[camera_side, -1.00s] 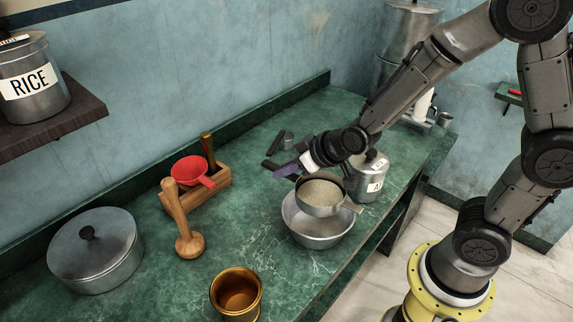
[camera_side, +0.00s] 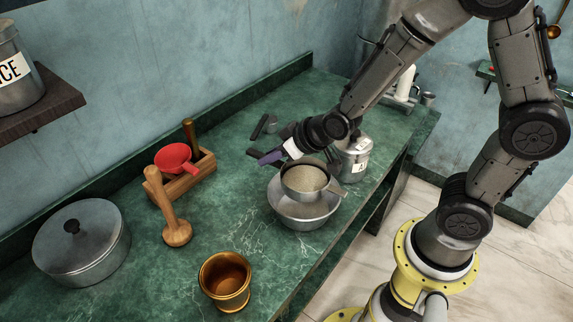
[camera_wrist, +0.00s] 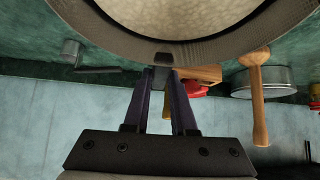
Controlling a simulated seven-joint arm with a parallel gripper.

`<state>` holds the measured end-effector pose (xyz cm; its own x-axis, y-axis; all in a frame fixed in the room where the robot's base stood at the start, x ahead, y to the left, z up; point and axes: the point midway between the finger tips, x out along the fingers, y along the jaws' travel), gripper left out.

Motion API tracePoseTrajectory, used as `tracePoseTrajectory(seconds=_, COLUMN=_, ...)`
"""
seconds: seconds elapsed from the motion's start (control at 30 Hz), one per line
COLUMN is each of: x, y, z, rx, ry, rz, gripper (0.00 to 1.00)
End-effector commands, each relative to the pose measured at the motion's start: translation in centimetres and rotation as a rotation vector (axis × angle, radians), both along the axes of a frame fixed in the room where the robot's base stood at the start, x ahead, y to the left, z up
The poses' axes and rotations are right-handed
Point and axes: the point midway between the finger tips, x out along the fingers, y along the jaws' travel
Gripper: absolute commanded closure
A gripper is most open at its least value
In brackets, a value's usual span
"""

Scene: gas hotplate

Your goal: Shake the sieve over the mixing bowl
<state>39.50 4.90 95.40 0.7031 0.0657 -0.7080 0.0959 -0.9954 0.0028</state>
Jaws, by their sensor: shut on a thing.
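The metal sieve (camera_side: 305,180) holds a pale, grainy load and is held roughly level over the mixing bowl. It also fills the top of the wrist view, where its rim (camera_wrist: 170,50) shows close up. The metal mixing bowl (camera_side: 302,219) stands on the green counter under the sieve. Its inside is mostly hidden by the sieve. My gripper (camera_side: 270,157) reaches in from behind the bowl, with its purple fingers shut on the sieve at its edge. In the wrist view my gripper's fingertips (camera_wrist: 165,80) meet a small dark tab below the rim.
A labelled metal canister (camera_side: 354,160) stands close behind and right of the bowl. A brass mortar (camera_side: 226,289), a wooden masher (camera_side: 176,232), a red funnel (camera_side: 175,157) in a wooden holder and a lidded pot (camera_side: 80,250) stand to the left. Counter between bowl and mortar is clear.

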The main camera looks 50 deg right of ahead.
Motion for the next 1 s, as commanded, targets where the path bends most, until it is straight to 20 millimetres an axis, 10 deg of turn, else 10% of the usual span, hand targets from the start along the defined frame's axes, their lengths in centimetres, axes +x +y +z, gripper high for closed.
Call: tracePoseTrajectory(seconds=1.0, x=0.1, y=-1.0, z=0.1, rx=0.0, ry=-0.002, rz=-0.001, gripper=1.0)
